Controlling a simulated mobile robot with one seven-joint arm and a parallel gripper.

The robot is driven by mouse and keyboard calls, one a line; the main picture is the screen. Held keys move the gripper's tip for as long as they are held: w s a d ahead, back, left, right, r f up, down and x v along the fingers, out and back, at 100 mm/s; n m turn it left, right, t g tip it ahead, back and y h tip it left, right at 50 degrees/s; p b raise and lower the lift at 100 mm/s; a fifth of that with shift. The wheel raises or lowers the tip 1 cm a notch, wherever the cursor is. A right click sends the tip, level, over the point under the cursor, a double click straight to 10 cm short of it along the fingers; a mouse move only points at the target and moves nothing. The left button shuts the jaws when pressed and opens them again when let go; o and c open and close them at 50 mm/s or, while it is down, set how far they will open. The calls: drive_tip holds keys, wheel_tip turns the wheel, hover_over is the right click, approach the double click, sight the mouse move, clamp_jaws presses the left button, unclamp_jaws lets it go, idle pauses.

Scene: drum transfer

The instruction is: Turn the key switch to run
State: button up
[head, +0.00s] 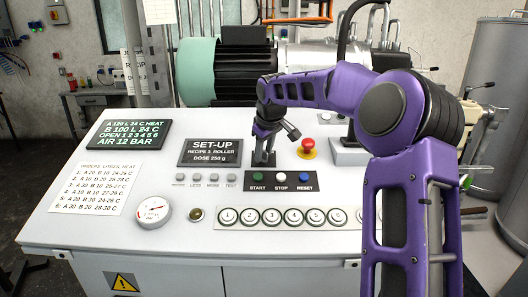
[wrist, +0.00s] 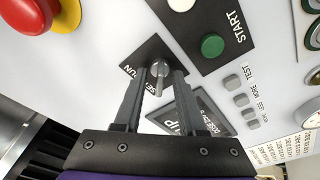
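The key switch (wrist: 160,69) shows in the wrist view as a round silver barrel with a narrow key on a black plate (wrist: 151,48). "UN", the end of RUN, reads at the plate's left edge; other lettering is partly hidden by a finger. My gripper (wrist: 161,76) is open, with one finger on each side of the key and a visible gap to both. In the head view my gripper (head: 264,160) points down at the panel, just above the START button, and hides the key switch. The display (head: 210,151) reads SET-UP.
Beside the gripper are the green START button (head: 258,177), white STOP button (head: 281,177), blue RESET button (head: 305,177) and red emergency button (head: 308,145). A row of numbered buttons (head: 270,216) and a gauge (head: 152,211) lie nearer the front.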

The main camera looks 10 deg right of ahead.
clamp_jaws()
drive_tip(key=shift+m, duration=0.4)
drive_tip(key=m+b, duration=0.1)
drive_tip(key=m, duration=0.2)
drive_tip(key=shift+a+m+h, duration=0.1)
drive_tip(key=shift+m+h, duration=0.2)
drive_tip(key=m, duration=0.4)
drive_tip(key=shift+m+h, duration=0.3)
drive_tip(key=m, duration=0.4)
drive_tip(key=shift+m+h, duration=0.3)
drive_tip(key=shift+m, duration=0.1)
drive_tip(key=shift+m+h, duration=0.3)
drive_tip(key=shift+m, duration=2)
drive_tip(key=shift+g, duration=0.3)
